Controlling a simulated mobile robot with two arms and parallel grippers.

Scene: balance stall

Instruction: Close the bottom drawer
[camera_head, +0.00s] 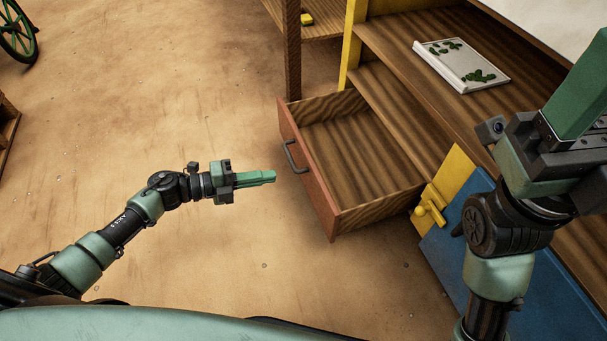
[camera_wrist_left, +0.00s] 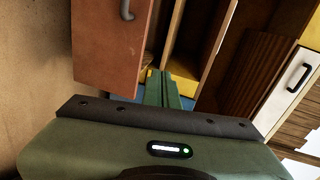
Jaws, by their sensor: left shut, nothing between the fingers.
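The bottom drawer (camera_head: 370,206) is pulled out of the wooden stall and looks empty. Its reddish-brown front (camera_head: 306,168) carries a dark handle (camera_head: 292,157). My left gripper (camera_head: 273,176) is shut and empty, to the left of the drawer front, with its tips pointing toward it and apparently a small gap between. In the left wrist view the drawer front (camera_wrist_left: 108,45) with its handle (camera_wrist_left: 127,10) is at upper left, beside the shut fingers (camera_wrist_left: 160,88). My right arm is at the right of the head view; its gripper's fingertips are cut off at the edge.
A yellow knob (camera_head: 430,210) and a blue panel (camera_head: 480,255) are right of the drawer. A wooden post (camera_head: 292,50) stands behind it.

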